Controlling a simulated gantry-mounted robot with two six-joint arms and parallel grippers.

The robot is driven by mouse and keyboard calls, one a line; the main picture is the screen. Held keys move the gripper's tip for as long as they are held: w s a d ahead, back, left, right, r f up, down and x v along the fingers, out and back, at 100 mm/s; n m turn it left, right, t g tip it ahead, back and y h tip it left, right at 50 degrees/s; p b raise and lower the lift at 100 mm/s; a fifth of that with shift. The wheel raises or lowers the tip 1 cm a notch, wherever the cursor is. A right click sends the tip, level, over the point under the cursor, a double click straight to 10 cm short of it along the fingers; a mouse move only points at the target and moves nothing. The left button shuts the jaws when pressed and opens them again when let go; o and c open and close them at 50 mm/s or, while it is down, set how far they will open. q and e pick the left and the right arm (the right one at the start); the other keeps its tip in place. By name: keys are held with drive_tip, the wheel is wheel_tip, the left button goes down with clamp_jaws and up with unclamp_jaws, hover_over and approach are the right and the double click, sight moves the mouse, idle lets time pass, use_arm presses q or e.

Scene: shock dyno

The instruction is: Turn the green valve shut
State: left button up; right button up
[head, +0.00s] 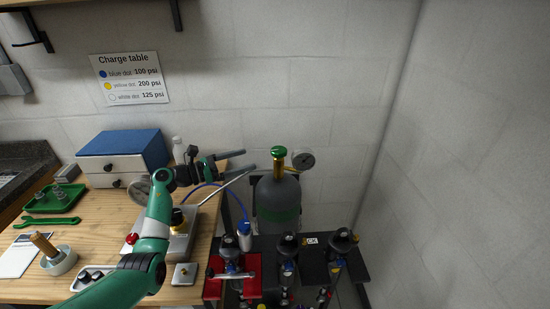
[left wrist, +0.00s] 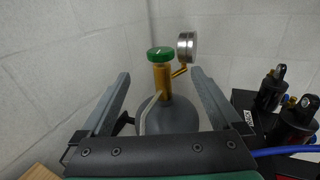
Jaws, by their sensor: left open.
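The green valve (head: 279,151) is a round knob on a brass stem on top of a grey gas cylinder (head: 278,198) with a green band. A round gauge (head: 303,159) sits to the right of the stem. My left gripper (head: 248,162) is open and empty, to the left of the valve and apart from it. In the left wrist view, the green valve (left wrist: 160,54) and its brass stem show ahead, between the two spread fingers (left wrist: 158,88). The gauge (left wrist: 187,46) shows at the valve's right. My right gripper is not in view.
A dark stand with several shock absorbers (head: 288,262) is in front of the cylinder, one in a red fixture (head: 248,288). The wooden bench (head: 100,208) at left holds a blue-topped drawer box (head: 125,150) and a green tray (head: 54,200). White walls are behind and right.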

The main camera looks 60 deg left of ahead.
sight(273, 151)
use_arm(q)
drive_tip(key=w+b, duration=0.2)
drive_tip(key=w, duration=0.1)
drive_tip(key=w+b, duration=0.2)
drive_tip(key=w, duration=0.1)
drive_tip(key=w+b, duration=0.1)
drive_tip(key=w, duration=0.3)
drive_tip(key=shift+d+f+b, duration=0.2)
drive_tip(key=shift+d+b, duration=0.05)
drive_tip(key=shift+b, duration=0.15)
drive_tip(key=shift+w+r, duration=0.25)
drive_tip(key=shift+w, duration=0.3)
drive_tip(key=c, duration=1.4)
drive_tip(key=shift+o, duration=0.2)
drive_tip(key=f+m+h+b, duration=0.1)
drive_tip(key=b, duration=0.4)
drive_tip(key=shift+a+h, duration=0.15)
drive_tip(key=shift+h, duration=0.15)
drive_tip(key=shift+r+h, duration=0.2)
drive_tip(key=shift+h, duration=0.1)
drive_tip(key=shift+r, duration=0.2)
drive_tip(key=o, duration=1.4)
drive_tip(key=shift+c, duration=0.2)
drive_tip(key=shift+s+r, duration=0.1)
